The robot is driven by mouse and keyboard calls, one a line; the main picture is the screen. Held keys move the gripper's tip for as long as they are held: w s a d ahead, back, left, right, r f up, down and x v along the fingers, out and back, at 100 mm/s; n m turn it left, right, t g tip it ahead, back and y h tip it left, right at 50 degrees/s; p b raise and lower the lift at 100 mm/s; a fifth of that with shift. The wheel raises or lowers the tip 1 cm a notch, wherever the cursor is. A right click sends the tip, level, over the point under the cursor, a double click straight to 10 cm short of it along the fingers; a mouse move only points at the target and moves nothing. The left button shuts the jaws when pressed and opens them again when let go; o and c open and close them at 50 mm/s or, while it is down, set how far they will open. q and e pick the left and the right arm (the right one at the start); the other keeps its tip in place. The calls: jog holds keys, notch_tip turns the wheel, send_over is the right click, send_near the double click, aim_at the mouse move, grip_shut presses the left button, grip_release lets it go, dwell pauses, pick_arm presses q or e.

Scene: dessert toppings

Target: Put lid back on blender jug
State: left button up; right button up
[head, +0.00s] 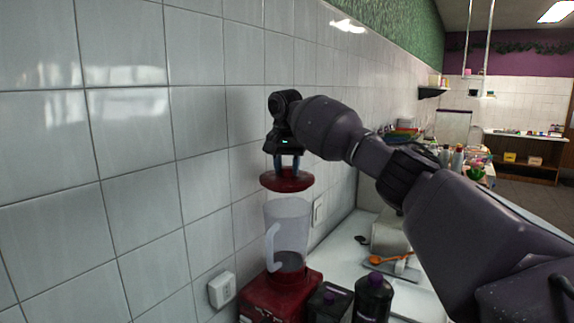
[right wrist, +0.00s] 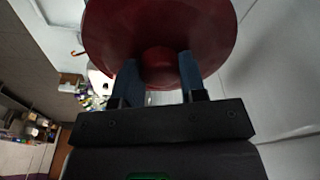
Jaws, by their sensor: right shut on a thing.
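The red round lid (head: 287,181) is held by my right gripper (head: 287,166), which is shut on it from above. The lid is roughly level and hangs above the open mouth of the clear blender jug (head: 288,226), with a gap between them. The jug stands upright on its red base (head: 281,295), with its handle to the left. In the right wrist view the lid (right wrist: 160,25) fills the top, with its knob between the two fingers (right wrist: 158,72); the jug is mostly hidden there. My left gripper is not in view.
Dark bottles with purple caps (head: 372,295) stand right of the base. An orange spoon (head: 377,259) lies on the white counter (head: 345,250) behind. A tiled wall (head: 130,180) runs close on the left, with a socket (head: 222,289).

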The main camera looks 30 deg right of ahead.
jog(key=shift+f, duration=3.05)
jog(key=shift+f, duration=0.15)
dwell(0.4)
jog(key=o, duration=1.5)
jog(key=shift+r, duration=3.55)
grip_shut()
